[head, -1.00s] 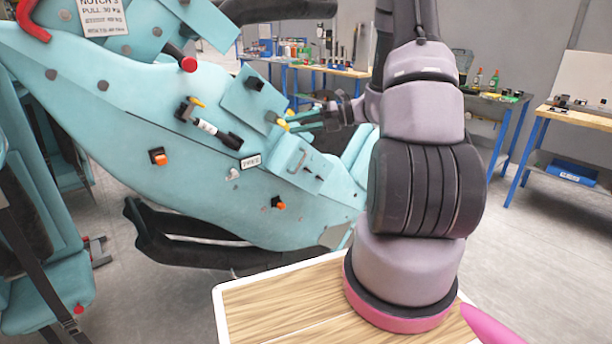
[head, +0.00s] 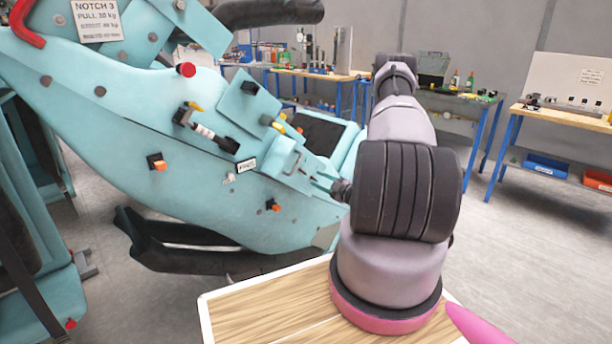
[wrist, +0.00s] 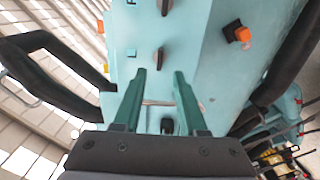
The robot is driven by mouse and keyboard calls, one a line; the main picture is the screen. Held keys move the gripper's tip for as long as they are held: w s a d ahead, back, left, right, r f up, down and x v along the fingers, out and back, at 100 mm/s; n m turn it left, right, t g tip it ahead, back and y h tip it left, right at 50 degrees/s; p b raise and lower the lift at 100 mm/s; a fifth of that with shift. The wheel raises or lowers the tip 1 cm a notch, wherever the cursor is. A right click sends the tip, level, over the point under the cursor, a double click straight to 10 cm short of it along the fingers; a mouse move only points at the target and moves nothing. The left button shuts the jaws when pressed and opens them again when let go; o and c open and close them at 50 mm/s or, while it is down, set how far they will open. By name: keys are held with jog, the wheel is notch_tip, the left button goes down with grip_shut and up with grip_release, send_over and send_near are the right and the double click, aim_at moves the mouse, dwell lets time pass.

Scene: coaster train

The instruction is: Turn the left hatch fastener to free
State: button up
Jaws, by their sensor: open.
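The hatch (head: 283,156) is a small pale teal panel low on the coaster car's side. In the wrist view two dark wing-shaped fasteners show on the teal surface: a nearer one (wrist: 159,60) and a farther one (wrist: 164,6) at the top edge. Both have their long side running up the picture. I cannot tell which is the left one. My gripper (wrist: 159,73) is open, its green fingers pointing at the nearer fastener, which shows in the gap just beyond the tips. Contact cannot be told. In the head view my gripper (head: 319,181) is beside the hatch's right end.
An orange-and-black latch (wrist: 237,34) sits right of the fasteners in the wrist view. Black bars (wrist: 55,70) flank the panel. In the head view a wooden-topped surface (head: 260,310) stands in front, and workbenches (head: 545,117) line the back. Grey floor is clear at right.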

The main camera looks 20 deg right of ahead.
aim_at(305, 173)
jog(key=x, duration=0.7)
grip_shut()
